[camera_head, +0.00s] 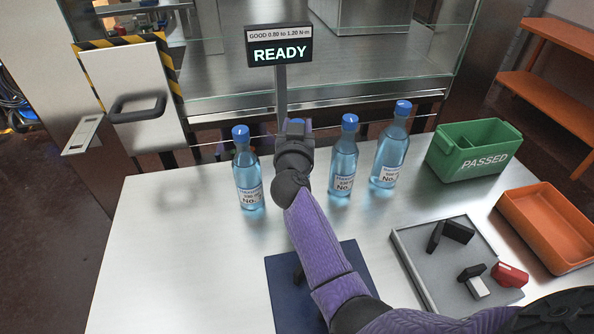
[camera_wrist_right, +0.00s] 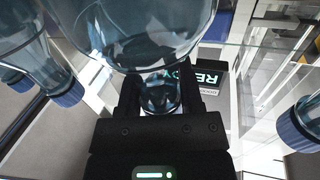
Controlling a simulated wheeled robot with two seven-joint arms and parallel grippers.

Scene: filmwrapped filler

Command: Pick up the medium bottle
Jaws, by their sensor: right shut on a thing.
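Several clear blue bottles with blue caps stand in a row near the back of the steel table. My right gripper (camera_head: 295,140) reaches over the row between the left bottle (camera_head: 248,178) and the middle-right bottle (camera_head: 343,162). In the right wrist view, the jaws (camera_wrist_right: 160,95) close around the neck of this held bottle (camera_wrist_right: 150,30). Another bottle (camera_head: 390,152) stands at the right end. My left gripper is out of view.
A READY display (camera_head: 280,50) on a post stands behind the row. A green PASSED bin (camera_head: 472,150) and an orange tray (camera_head: 550,225) are at right. A grey tray (camera_head: 412,258) holds small black and red parts. A dark blue mat (camera_head: 285,285) lies under my arm. The table's left is clear.

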